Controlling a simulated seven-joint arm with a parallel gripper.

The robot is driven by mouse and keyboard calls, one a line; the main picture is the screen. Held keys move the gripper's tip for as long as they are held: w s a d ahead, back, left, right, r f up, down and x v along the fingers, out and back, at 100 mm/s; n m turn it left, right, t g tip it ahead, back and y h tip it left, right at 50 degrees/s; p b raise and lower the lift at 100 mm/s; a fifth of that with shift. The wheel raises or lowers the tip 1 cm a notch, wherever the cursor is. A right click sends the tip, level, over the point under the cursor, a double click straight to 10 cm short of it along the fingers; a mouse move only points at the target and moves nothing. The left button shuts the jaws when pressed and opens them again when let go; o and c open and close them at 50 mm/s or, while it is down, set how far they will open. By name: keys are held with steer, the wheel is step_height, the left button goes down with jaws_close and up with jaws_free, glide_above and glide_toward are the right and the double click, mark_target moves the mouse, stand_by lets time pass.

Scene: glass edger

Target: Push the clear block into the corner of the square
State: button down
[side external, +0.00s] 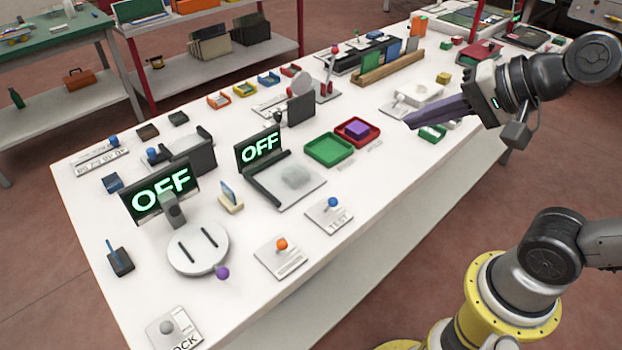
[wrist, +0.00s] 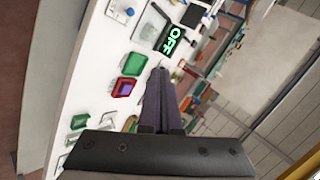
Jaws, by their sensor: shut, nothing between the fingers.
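The clear block (side external: 295,176) is a small translucent cube on a pale grey plate (side external: 303,190). A dark square (side external: 265,193) borders this plate on its left and back sides, with an OFF display (side external: 260,149) standing behind. The block sits apart from the inner corner, toward the plate's back right part. My gripper (side external: 408,122) is shut and empty, with long dark purple fingers. It hovers above the table, well right of the block, beyond the red tray. In the wrist view the shut fingers (wrist: 160,72) point toward the display; I cannot make out the block there clearly.
A green tray (side external: 345,159) and a red tray (side external: 374,139) holding a purple block (side external: 357,130) lie between my gripper and the plate. A blue-knobbed TEST lever (side external: 333,203) stands in front of the plate.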

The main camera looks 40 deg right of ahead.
steer(key=w+a+m+t, duration=0.2)
steer(key=w+m, duration=0.5)
steer(key=m, duration=0.4)
steer(key=m+g+h, duration=0.2)
steer(key=m+g, duration=0.1)
steer(key=m, duration=1)
glide_toward(303, 183)
step_height(303, 183, down, 4)
steer(key=shift+s+f, duration=0.1)
steer(key=shift+s, duration=0.05)
steer(key=shift+w, duration=1.1)
steer(key=shift+w+a, duration=0.1)
steer(key=shift+w, duration=0.9)
